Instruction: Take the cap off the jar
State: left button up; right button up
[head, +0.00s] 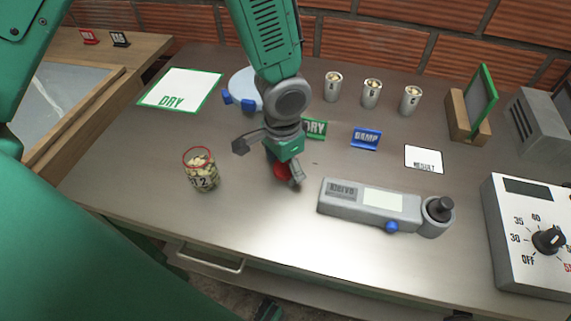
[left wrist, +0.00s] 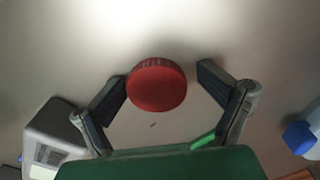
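The jar (head: 201,172) stands upright at the left of the metal table, with a red ring at its top and pale beans showing inside; its top looks open. A red cap (head: 282,171) is apart from the jar, to its right, under my left gripper (head: 268,163). In the left wrist view the round red cap (left wrist: 157,85) sits between the two spread fingers of my left gripper (left wrist: 162,88), with a gap on each side. It seems to rest on the table. The gripper partly hides the cap in the head view. My right gripper is not in view.
A grey handheld meter (head: 340,203) lies right of the cap. DRY (head: 315,128) and DAMP (head: 366,138) signs and several metal cups (head: 371,93) stand behind. A dial box (head: 530,235) is at the right. A DRY mat (head: 181,89) lies back left. Table around the jar is clear.

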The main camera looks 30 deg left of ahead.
pick_arm(q)
jog(key=shift+s+f, duration=0.1)
jog(key=shift+s, duration=0.25)
jog(key=shift+w, duration=0.1)
